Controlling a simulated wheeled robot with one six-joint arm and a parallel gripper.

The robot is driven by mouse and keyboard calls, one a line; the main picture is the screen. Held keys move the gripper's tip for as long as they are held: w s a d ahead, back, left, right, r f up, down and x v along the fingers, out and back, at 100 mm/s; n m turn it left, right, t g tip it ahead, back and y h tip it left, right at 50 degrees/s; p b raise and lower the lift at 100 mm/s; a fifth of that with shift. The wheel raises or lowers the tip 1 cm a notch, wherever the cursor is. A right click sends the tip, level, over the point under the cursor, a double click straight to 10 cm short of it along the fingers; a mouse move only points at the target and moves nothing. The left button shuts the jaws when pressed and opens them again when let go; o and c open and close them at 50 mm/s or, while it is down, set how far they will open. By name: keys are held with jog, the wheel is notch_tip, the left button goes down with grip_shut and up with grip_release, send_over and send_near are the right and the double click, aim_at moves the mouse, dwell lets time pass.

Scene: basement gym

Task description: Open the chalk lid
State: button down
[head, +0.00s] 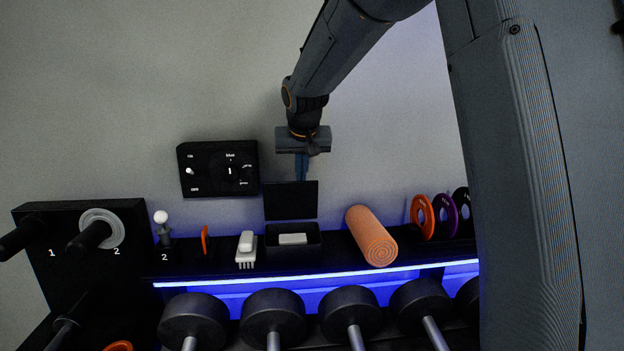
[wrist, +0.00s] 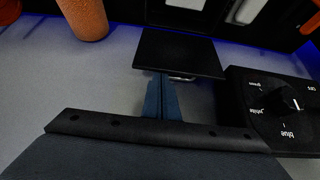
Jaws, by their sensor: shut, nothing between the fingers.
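The black chalk box (head: 271,246) stands on the shelf with a white chalk block (head: 293,239) visible inside. Its flat black lid (head: 290,200) stands raised at the back of the box, so the box is open. The lid also shows in the wrist view (wrist: 180,50), with a small metal handle (wrist: 184,77) by its near edge. My gripper (head: 301,177) has its blue fingers together and empty, pointing down at the lid's top edge. In the wrist view my gripper (wrist: 160,78) is right by that edge; whether it touches is unclear.
A black control panel (head: 218,168) is on the wall to the left. A white brush (head: 246,249) stands left of the box, an orange foam roller (head: 371,236) right of it. Colored plates (head: 422,216) stand farther right. Dumbbells (head: 273,316) lie below.

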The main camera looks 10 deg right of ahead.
jog(key=shift+s+a+f, duration=0.1)
jog(key=shift+s, duration=0.6)
